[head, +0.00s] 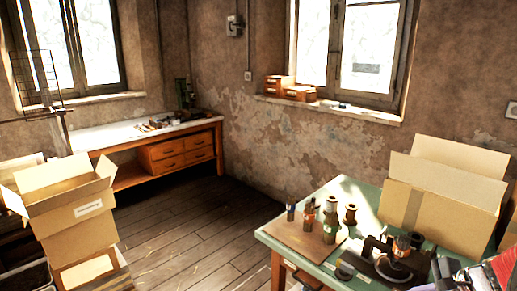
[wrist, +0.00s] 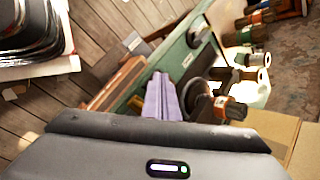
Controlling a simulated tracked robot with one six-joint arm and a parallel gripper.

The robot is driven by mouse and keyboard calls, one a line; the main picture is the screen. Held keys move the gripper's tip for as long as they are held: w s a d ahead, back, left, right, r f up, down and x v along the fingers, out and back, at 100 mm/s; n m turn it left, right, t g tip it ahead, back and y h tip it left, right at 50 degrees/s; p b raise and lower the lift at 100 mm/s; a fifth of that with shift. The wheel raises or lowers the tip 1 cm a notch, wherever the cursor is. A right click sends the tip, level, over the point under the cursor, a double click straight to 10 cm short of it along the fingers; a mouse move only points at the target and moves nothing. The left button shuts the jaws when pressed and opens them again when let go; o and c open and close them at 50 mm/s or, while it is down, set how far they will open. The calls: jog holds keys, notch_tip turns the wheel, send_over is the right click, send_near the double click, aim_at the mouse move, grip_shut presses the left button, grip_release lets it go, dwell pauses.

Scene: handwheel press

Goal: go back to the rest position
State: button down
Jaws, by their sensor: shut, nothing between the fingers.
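My gripper (wrist: 158,82) shows in the wrist view as pale lavender fingers, closed together with nothing between them. They point towards the green table (wrist: 180,62). The small dark press (wrist: 198,98) is just right of the fingers in that view, with a gap I cannot judge. In the head view the press (head: 394,262) stands near the front right of the green table (head: 340,195). Its handwheel is hard to make out. Part of my arm shows at the lower right edge of the head view, and my gripper's tips cannot be made out there.
A large open cardboard box (head: 440,200) stands on the table behind the press. Spools (head: 340,207) and small bottles stand on and by a brown board (head: 300,235). Stacked cartons (head: 75,210) are at the left. A workbench (head: 150,140) lines the back wall. Floor between is clear.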

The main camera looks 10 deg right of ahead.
jog(key=s+a+r+n+h, duration=0.1)
jog(key=s+a+r+n, duration=0.2)
jog(key=a+n, duration=0.3)
jog(key=s+a+r+n+h, duration=0.1)
jog(key=s+a+r+n, duration=0.3)
jog(key=a, duration=1)
jog(key=s+a+r+n+g+h, duration=0.1)
jog(key=s+a+r+n, duration=0.3)
jog(key=a+n, duration=0.6)
jog(key=shift+r, duration=0.3)
